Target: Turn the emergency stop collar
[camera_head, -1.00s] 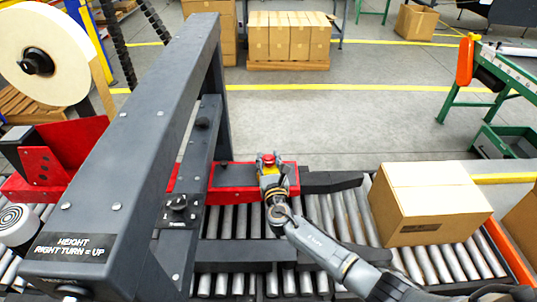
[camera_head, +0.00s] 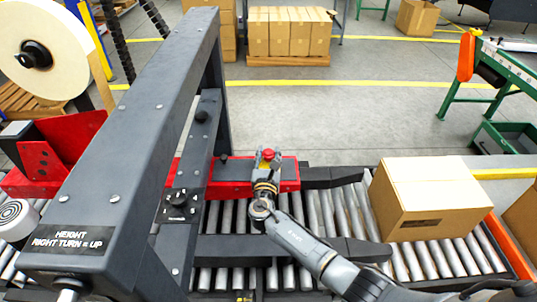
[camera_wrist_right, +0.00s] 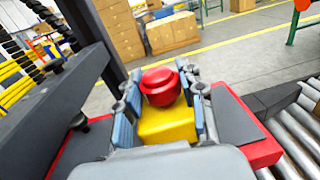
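The emergency stop is a red mushroom button (camera_head: 268,154) on a yellow body, on a red machine bar. In the right wrist view the red button (camera_wrist_right: 160,85) stands above the yellow body (camera_wrist_right: 168,122). My right gripper (camera_head: 267,160) is over it, its fingers on both sides of the button. In the wrist view the blue-padded fingers of the right gripper (camera_wrist_right: 164,95) straddle the button and body, with narrow gaps beside the button. Whether the pads touch the yellow body is unclear. The collar is not clearly distinguishable. My left gripper is out of view.
A dark frame (camera_head: 135,130) with a height label (camera_head: 72,240) stands left of the stop. A cardboard box (camera_head: 432,198) sits on the roller conveyor (camera_head: 345,215) at right. A paper reel (camera_head: 40,50) is at upper left. The floor behind is mostly clear.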

